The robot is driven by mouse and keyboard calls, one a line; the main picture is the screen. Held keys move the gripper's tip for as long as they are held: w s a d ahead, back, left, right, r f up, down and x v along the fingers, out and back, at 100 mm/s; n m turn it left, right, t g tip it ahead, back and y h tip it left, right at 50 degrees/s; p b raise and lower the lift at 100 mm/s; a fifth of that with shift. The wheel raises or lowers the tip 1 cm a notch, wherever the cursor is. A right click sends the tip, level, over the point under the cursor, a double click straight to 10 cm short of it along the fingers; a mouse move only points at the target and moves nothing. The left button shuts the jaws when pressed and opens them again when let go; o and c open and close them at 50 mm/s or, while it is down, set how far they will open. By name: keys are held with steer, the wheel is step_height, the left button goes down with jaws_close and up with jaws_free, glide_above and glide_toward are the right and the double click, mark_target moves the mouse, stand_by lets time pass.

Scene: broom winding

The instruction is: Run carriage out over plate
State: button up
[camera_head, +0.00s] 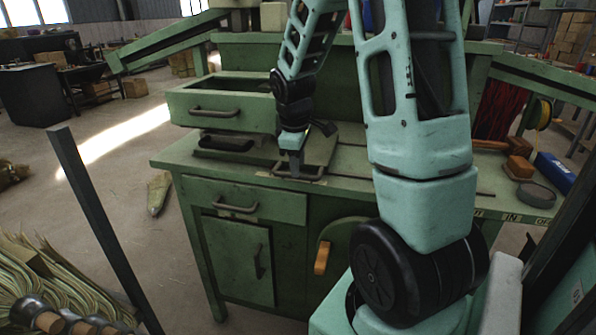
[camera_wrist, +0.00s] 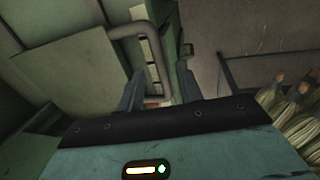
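A flat green slab (camera_head: 322,150), apparently the carriage, sits on the green workbench top and bears a dark bar handle (camera_head: 310,175) at its front edge. My gripper (camera_head: 294,170) points down at the left part of this handle. In the wrist view, my gripper (camera_wrist: 160,92) has its two fingers apart, and the bent handle (camera_wrist: 152,62) runs between them with visible gaps. The slab also seems to show in the wrist view as a green panel (camera_wrist: 75,75). I cannot tell which surface is the plate.
A pulled-out drawer (camera_head: 222,108) stands above the bench's left side, over a dark tray (camera_head: 226,144). Wooden blocks (camera_head: 519,166), a dark round dish (camera_head: 536,194) and a blue box (camera_head: 554,172) are at the right. Straw bundles (camera_head: 60,285) lie at lower left.

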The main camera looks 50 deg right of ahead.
steer(key=shift+d+f, duration=0.2)
steer(key=shift+f, duration=1)
jaws_close()
steer(key=shift+d, duration=0.1)
